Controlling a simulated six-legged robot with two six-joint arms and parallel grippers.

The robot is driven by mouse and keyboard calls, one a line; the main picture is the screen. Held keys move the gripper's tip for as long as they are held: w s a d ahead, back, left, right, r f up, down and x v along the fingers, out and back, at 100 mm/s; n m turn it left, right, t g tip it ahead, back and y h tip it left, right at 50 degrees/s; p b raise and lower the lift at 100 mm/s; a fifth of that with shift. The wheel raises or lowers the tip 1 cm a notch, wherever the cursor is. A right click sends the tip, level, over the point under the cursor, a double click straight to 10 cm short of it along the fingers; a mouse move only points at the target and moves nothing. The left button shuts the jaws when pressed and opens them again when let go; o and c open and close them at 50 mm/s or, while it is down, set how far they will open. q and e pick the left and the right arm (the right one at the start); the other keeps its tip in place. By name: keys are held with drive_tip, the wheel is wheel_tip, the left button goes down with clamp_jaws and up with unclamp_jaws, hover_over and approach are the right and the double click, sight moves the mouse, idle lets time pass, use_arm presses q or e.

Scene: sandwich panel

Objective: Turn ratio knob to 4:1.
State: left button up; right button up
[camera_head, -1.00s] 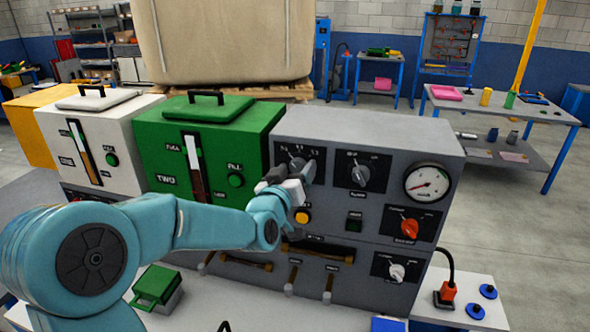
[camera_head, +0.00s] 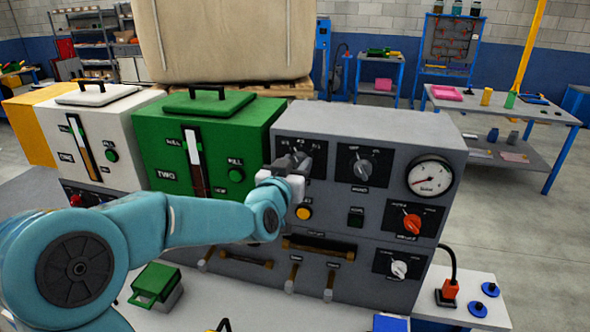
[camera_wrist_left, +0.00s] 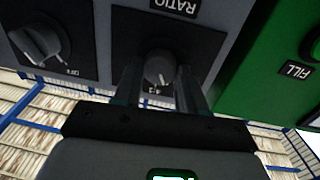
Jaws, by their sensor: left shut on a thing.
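The ratio knob (camera_wrist_left: 158,72) is a dark round knob on a black plate, with the RATIO label (camera_wrist_left: 175,4) upside down in the left wrist view. My left gripper (camera_wrist_left: 157,85) has one finger on each side of the knob and is shut on it. A small pale mark shows on the knob, but I cannot read which ratio it points to. In the head view, my left gripper (camera_head: 291,164) is at the upper left of the grey control panel (camera_head: 400,130) and hides most of the knob. My right gripper is not in view.
Another grey knob (camera_head: 361,170) sits right of the ratio knob, with a gauge (camera_head: 430,177) and a red knob (camera_head: 411,223) farther right. A yellow button (camera_head: 304,212) lies just below my gripper. A green box (camera_head: 215,140) stands close on the left.

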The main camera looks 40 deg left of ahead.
use_arm(q)
drive_tip(key=m, duration=0.2)
drive_tip(key=shift+m, duration=0.3)
drive_tip(key=shift+m+p, duration=0.4)
drive_tip(key=shift+m, duration=0.9)
drive_tip(key=o, duration=0.8)
drive_tip(key=shift+c, duration=0.2)
drive_tip(key=o, duration=0.3)
drive_tip(key=shift+w, duration=0.15)
